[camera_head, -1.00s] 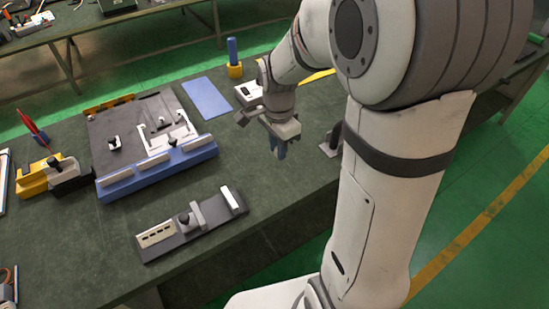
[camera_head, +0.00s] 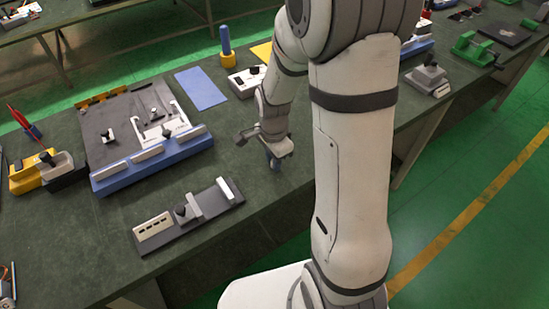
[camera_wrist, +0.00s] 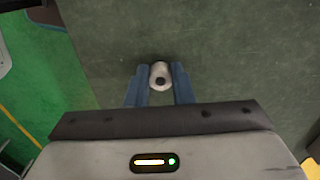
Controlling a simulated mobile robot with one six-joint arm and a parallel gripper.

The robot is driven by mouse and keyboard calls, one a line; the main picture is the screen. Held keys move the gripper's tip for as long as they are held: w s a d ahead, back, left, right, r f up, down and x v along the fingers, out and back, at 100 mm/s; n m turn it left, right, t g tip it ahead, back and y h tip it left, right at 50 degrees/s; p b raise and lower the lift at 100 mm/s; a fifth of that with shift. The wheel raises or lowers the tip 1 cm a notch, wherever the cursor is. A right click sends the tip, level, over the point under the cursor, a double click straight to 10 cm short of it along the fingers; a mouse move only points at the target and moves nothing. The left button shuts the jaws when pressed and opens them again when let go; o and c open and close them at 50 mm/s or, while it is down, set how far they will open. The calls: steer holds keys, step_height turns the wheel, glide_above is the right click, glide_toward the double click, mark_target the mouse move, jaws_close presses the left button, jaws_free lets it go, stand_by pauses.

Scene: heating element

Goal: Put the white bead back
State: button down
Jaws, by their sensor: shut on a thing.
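My gripper (camera_wrist: 160,82) has its two blue fingers shut on the white bead (camera_wrist: 159,70) in the wrist view. The bead is a small white cylinder with a dark hole facing the camera, between the fingertips. In the head view my gripper (camera_head: 275,163) points down over the right part of the green table, and the bead cannot be made out there. The bead's height above the table is hard to tell.
A dark fixture (camera_head: 160,249) with white blocks and a black knob lies front left of my gripper. A blue-edged dark board (camera_head: 115,184) lies behind it. A blue mat (camera_head: 200,88) and a yellow cup with a blue-handled tool (camera_head: 228,58) are farther back. The table's front edge is near.

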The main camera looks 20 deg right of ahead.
steer(key=shift+f, duration=0.15)
steer(key=shift+f, duration=0.15)
steer(key=c, duration=1.3)
jaws_free()
steer(key=shift+o, duration=0.2)
step_height(320, 180, up, 12)
steer(key=s+r+n+t, duration=0.2)
steer(key=s+r+n, duration=0.4)
steer(key=s+n, duration=0.8)
steer(key=shift+d+r+t, duration=0.2)
steer(key=shift+d+t, duration=0.2)
steer(key=shift+d, duration=0.05)
